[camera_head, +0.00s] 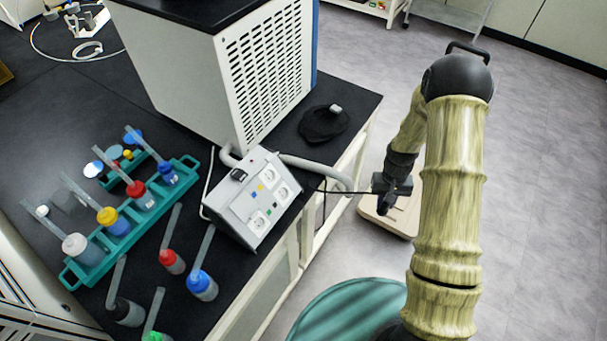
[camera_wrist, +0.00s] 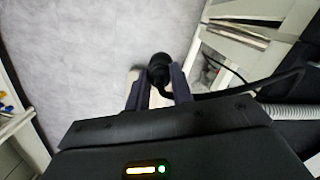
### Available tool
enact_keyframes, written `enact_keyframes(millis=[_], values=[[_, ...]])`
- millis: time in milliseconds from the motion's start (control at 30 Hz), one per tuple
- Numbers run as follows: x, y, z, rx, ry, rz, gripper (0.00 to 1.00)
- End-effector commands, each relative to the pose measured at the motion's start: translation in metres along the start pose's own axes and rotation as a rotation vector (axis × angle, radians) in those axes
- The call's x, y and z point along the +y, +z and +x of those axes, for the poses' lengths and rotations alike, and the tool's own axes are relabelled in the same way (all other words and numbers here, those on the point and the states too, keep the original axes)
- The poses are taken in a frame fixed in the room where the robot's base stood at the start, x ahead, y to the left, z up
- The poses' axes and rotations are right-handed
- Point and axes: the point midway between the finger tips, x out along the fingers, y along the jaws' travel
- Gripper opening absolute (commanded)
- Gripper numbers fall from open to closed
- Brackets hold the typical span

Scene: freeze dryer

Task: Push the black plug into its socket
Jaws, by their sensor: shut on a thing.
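The black plug (camera_wrist: 160,68) is round and dark and sits between the two fingers of my gripper (camera_wrist: 160,88) in the wrist view. Its black cable (camera_wrist: 232,91) runs off to the right. In the head view my gripper (camera_head: 390,189) is off the table's right side, above the floor, and the plug is hard to separate from the dark fingers. The grey socket box (camera_head: 233,213) stands on the table edge, left of my gripper and well apart from it. Its sloped face has several white round sockets (camera_head: 268,174), and a black piece (camera_head: 239,175) at its upper left.
The large white machine (camera_head: 190,75) stands behind the box. A grey hose (camera_head: 316,165) and a black cloth-like item (camera_head: 324,123) lie near the table's right edge. A teal rack (camera_head: 88,254) of bottles fills the left side. A teal stool (camera_head: 350,312) stands in front.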

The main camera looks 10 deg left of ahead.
Motion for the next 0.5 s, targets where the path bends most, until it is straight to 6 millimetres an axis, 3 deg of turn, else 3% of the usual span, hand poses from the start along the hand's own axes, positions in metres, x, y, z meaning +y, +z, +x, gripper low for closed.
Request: enact_keyframes(millis=[267, 500], values=[[-0.055, -0.028, -0.033, 0.297, 0.099, -0.479, 0.00], [-0.137, -0.024, -0.074, 0.609, 0.055, -0.930, 0.00]])
